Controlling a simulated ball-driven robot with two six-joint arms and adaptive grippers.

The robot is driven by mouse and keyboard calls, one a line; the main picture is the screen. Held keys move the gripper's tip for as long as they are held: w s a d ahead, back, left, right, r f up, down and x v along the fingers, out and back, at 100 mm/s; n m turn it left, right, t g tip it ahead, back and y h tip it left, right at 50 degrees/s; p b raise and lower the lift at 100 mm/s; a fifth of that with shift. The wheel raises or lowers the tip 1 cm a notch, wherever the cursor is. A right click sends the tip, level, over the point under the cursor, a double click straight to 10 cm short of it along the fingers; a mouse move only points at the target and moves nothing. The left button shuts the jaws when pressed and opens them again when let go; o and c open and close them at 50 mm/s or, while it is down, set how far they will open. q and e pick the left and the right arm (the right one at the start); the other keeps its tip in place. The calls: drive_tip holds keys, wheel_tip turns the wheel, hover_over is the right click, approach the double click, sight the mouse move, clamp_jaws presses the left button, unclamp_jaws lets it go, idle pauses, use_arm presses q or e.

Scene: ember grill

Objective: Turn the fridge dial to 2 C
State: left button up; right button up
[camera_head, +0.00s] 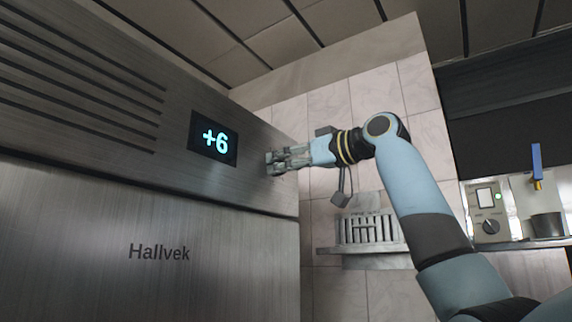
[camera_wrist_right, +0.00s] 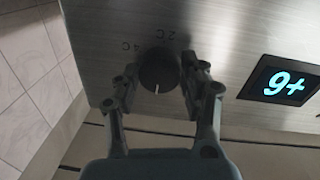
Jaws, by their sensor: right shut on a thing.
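The fridge (camera_head: 160,215) fills the left of the head view, with its dark display (camera_head: 214,139) reading +6. The display also shows upside down in the right wrist view (camera_wrist_right: 284,81). The round dark dial (camera_wrist_right: 158,71) is on the metal panel in the right wrist view, its white mark pointing down in that picture. The marks 2C (camera_wrist_right: 181,36) and 4C (camera_wrist_right: 126,46) stand above it and to its upper left. My right gripper (camera_head: 272,163) is shut on the dial, a finger on each side. In the head view the gripper hides the dial. My left gripper is not in view.
A tiled wall (camera_head: 350,105) stands behind my right arm, with a slatted metal rack (camera_head: 370,230) on it. A counter unit with a knob (camera_head: 491,227) and a dark pot (camera_head: 547,226) are at the right.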

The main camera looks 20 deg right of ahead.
drive_tip(key=shift+w+d+r+m+g+y, duration=0.1)
drive_tip(key=shift+m+g+y, duration=0.2)
drive_tip(key=shift+m, duration=5.35)
drive_tip(key=shift+s+a+f+m+g+y, duration=0.1)
drive_tip(key=shift+m+g+y, duration=0.2)
drive_tip(key=shift+m, duration=5.3)
drive_tip(key=shift+w+d+r+m+g+y, duration=0.15)
drive_tip(key=shift+m+y, duration=0.25)
drive_tip(key=shift+m, duration=5.25)
drive_tip(key=o, duration=1.2)
